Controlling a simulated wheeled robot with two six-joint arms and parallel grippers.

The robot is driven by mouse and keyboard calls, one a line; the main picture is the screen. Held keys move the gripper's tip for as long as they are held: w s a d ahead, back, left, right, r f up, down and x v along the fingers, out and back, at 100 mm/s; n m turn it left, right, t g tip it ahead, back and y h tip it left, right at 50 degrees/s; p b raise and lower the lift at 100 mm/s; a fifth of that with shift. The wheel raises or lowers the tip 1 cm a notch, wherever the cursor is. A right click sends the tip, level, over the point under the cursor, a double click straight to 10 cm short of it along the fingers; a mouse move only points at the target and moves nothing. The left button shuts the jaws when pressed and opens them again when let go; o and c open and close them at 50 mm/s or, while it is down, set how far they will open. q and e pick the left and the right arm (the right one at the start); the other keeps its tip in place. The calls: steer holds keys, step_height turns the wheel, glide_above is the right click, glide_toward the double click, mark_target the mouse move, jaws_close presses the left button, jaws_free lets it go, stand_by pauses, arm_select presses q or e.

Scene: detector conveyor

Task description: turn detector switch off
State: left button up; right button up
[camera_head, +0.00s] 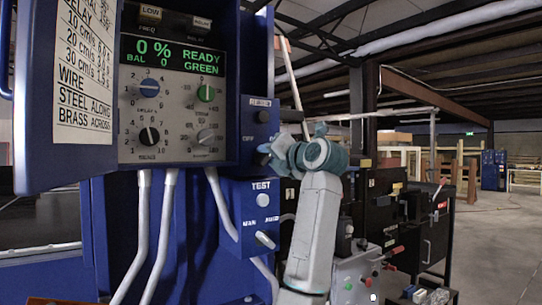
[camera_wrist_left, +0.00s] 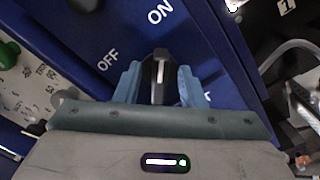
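The detector switch is a black knob with a white line (camera_wrist_left: 158,78) on a blue panel. In the left wrist view its line runs up the picture, toward the ON label (camera_wrist_left: 160,11); the OFF label (camera_wrist_left: 108,60) is up and left of it. My left gripper (camera_wrist_left: 160,90) has its two blue-grey fingers on either side of the knob, close against it. In the head view the left gripper (camera_head: 272,152) is at the right side of the detector's control box (camera_head: 180,122), and its fingers hide the switch. My right gripper is not in view.
The control box has a green readout (camera_head: 172,52) and several knobs. White conduits (camera_head: 160,230) hang below. Dark machinery (camera_head: 400,215) stands to the right; floor beyond is open.

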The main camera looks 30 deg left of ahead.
arm_select(q)
jaws_close()
